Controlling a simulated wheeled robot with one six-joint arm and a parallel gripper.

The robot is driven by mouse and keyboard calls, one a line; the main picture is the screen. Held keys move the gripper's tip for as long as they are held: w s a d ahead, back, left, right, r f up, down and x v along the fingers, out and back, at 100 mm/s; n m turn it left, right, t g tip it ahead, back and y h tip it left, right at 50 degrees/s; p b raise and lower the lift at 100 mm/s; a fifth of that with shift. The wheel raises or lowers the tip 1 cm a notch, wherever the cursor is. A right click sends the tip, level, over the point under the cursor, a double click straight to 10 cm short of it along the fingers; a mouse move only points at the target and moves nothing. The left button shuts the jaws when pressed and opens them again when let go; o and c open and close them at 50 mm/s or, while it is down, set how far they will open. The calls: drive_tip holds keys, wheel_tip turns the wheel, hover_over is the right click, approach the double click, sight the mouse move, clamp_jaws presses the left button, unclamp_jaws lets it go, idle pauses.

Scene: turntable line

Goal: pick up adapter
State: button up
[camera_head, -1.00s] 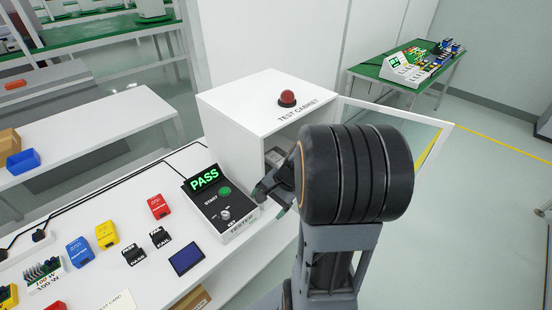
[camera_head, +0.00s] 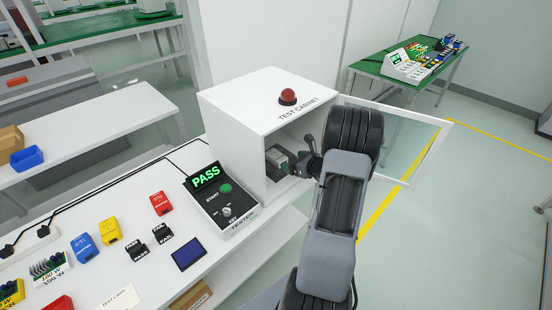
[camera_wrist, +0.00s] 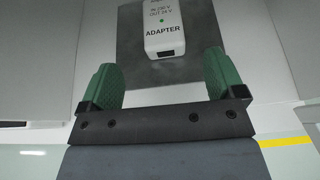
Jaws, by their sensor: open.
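The adapter (camera_wrist: 164,28) is a white block with black lettering reading ADAPTER. In the wrist view it lies on a dark grey plate (camera_wrist: 195,68), ahead of my gripper and roughly centred between the fingers. My gripper (camera_wrist: 162,75) is open, with two green fingers and nothing between them. In the head view my gripper (camera_head: 294,165) is at the open front of the white test cabinet (camera_head: 240,122), its tips partly hidden. The adapter cannot be clearly made out there.
The cabinet door (camera_head: 425,150) stands open to the right. A red lamp (camera_head: 287,97) sits on the cabinet top. The tester (camera_head: 222,204), showing PASS, stands to the left on the white bench, with red, yellow and blue blocks beyond it.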

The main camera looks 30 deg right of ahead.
sight(279, 157)
drive_tip(key=shift+p+x, duration=0.85)
drive_tip(key=shift+x, duration=3.55)
drive_tip(key=shift+d+f, duration=0.15)
drive_tip(key=shift+c, duration=0.3)
drive_tip(key=c, duration=1.2)
drive_tip(key=shift+o, duration=0.2)
